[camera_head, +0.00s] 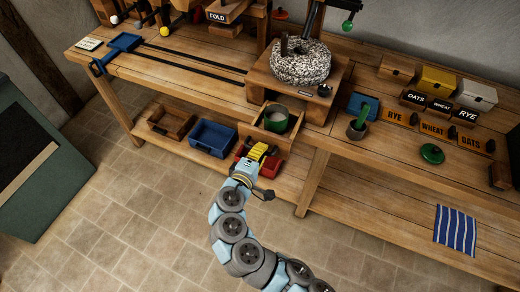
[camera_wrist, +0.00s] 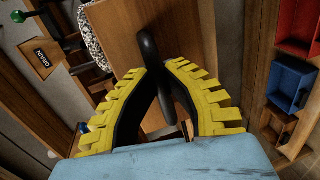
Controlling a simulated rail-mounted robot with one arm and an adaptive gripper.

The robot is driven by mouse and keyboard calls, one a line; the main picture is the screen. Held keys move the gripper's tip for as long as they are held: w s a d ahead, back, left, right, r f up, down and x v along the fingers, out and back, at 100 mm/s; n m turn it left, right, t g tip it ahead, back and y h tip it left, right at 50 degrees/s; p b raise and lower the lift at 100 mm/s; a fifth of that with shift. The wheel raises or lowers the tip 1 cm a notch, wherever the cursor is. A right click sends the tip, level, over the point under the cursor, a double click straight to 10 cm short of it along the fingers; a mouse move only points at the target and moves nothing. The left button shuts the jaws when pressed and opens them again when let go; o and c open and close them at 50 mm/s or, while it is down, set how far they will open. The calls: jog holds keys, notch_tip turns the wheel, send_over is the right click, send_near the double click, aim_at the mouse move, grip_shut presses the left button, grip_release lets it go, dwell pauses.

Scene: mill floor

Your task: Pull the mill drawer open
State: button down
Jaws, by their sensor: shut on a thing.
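The mill is a speckled grey stone (camera_head: 300,62) on a wooden block on the bench. Below its front, the wooden mill drawer (camera_head: 291,138) stands open, out from the bench edge, with a green-rimmed cup (camera_head: 276,122) inside it. My gripper (camera_head: 262,151) is at the drawer's front in the head view, its yellow fingers partly covering that front. In the wrist view, my gripper (camera_wrist: 158,72) is shut on the black drawer handle (camera_wrist: 150,58), which passes between the ribbed yellow fingers. The wooden drawer front (camera_wrist: 118,28) lies just beyond. The handle is hidden in the head view.
A blue bin (camera_head: 213,138), a red bin (camera_head: 262,165) and a wooden box (camera_head: 172,122) sit on the lower shelf near my gripper. The floor in front is clear.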

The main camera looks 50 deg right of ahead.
jog(key=c, duration=1.1)
grip_release()
jog(key=shift+v, duration=6.05)
